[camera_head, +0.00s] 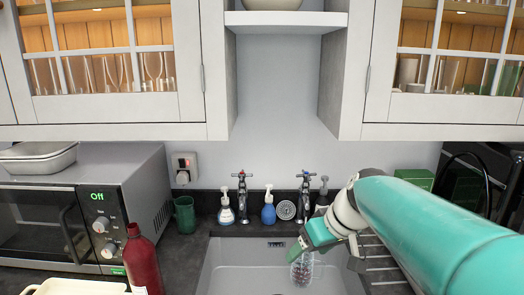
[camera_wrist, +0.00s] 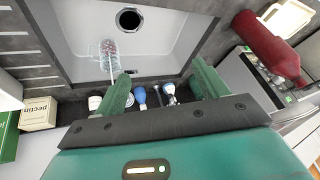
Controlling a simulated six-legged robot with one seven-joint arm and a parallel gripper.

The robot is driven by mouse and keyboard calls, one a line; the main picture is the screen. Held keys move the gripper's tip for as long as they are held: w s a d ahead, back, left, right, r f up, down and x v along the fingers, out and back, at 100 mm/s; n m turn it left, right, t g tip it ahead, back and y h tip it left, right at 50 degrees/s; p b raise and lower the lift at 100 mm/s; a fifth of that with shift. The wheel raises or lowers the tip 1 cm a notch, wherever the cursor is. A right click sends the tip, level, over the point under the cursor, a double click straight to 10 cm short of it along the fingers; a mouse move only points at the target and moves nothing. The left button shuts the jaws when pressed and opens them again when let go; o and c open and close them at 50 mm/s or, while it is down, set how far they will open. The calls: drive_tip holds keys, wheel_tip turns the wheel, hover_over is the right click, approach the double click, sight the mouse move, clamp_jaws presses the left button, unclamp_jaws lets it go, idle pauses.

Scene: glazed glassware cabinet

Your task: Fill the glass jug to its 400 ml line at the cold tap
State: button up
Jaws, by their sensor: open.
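The clear glass jug (camera_head: 301,269) with red markings stands in the grey sink (camera_head: 235,268), below the blue-marked tap (camera_head: 305,190). It also shows in the wrist view (camera_wrist: 109,50), apart from my fingers. A thin pale streak reaches down to the jug there; I cannot tell whether it is running water. The water level cannot be read. The red-marked tap (camera_head: 241,192) stands to the left. My gripper (camera_head: 325,256) is open and empty over the sink's back right part, close to the blue-marked tap; its two fingers (camera_wrist: 161,74) are wide apart.
Soap bottles (camera_head: 268,208) stand behind the sink. A green mug (camera_head: 185,214), a red bottle (camera_head: 142,262) and a microwave (camera_head: 70,215) are on the left. Wall cabinets (camera_head: 110,65) hang above. A pectin box (camera_wrist: 38,113) is beside the sink. The sink's left part is clear.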

drive_tip(key=s+d+f+m+t+h, duration=0.1)
drive_tip(key=s+d+f+m+h, duration=0.1)
drive_tip(key=s, duration=0.6)
drive_tip(key=s+d+f+m+h, duration=0.2)
drive_tip(key=s+d+m, duration=0.1)
drive_tip(key=s, duration=0.6)
drive_tip(key=shift+s+f+t, duration=0.25)
drive_tip(key=shift+s+t, duration=0.05)
drive_tip(key=shift+t, duration=0.1)
idle(5.9)
